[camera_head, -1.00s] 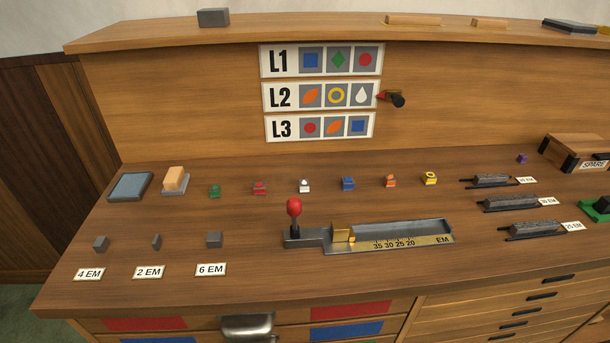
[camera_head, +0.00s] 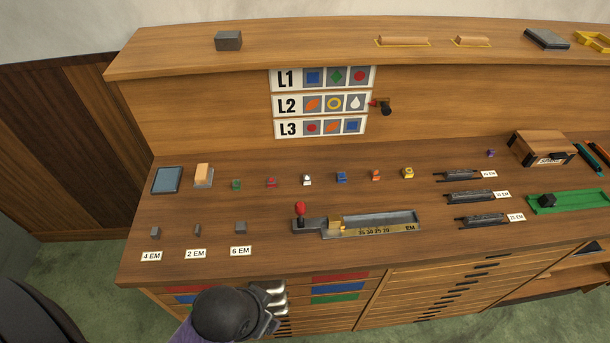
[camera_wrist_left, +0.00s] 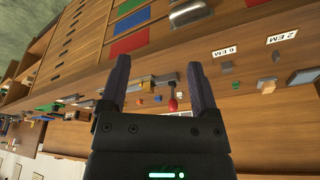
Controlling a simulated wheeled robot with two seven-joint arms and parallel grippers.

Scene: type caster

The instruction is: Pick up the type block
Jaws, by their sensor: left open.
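Several small type blocks stand in a row on the bench in the head view: green (camera_head: 236,184), red (camera_head: 271,182), white (camera_head: 307,180), blue (camera_head: 341,177), orange (camera_head: 376,175) and yellow (camera_head: 408,173). A purple one (camera_head: 491,153) stands further right. Grey blocks (camera_head: 155,232), (camera_head: 197,230) and (camera_head: 240,227) stand behind the 4 EM, 2 EM and 6 EM labels. Which block is meant cannot be told. My left gripper (camera_wrist_left: 158,66) is open and empty in the left wrist view, apart from the blocks. My right gripper is not in view.
A composing stick (camera_head: 372,226) lies mid-bench beside a red-knobbed lever (camera_head: 300,210). A pad with a tan piece (camera_head: 204,175) and a blue tray (camera_head: 167,181) stand at left. Drawers with metal pulls are below the front edge. A pointer (camera_head: 384,106) is beside L2.

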